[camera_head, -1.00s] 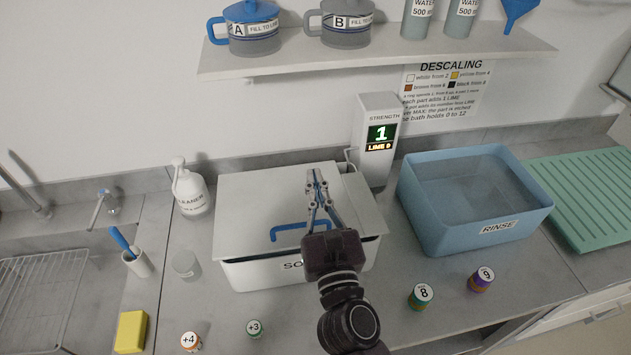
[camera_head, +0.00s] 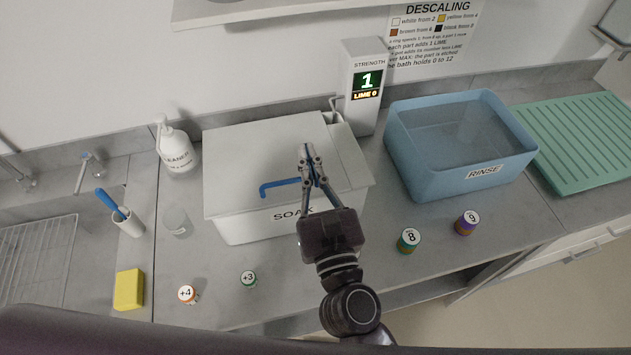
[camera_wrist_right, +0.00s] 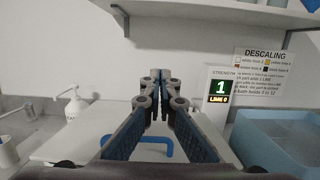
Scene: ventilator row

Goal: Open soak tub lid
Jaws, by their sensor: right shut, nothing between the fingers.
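The soak tub (camera_head: 262,222) is a white box on the counter. Its pale grey lid (camera_head: 250,145) lies over it and covers the inside. A blue handle (camera_head: 278,186) stands on the lid's front part; it also shows in the wrist view (camera_wrist_right: 168,141). My right gripper (camera_head: 307,152) is shut and empty, over the lid just right of the handle; I cannot tell whether it touches the lid. Its closed fingers show in the wrist view (camera_wrist_right: 161,75). My left gripper is not in view.
A blue rinse tub (camera_head: 440,185) and green drainer (camera_head: 590,140) stand to the right. The strength meter (camera_head: 362,85) reads 1 behind the soak tub. A cleaner bottle (camera_head: 178,150), clear cup (camera_head: 177,221) and brush holder (camera_head: 130,222) stand left. Small numbered pots (camera_head: 408,240) sit in front.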

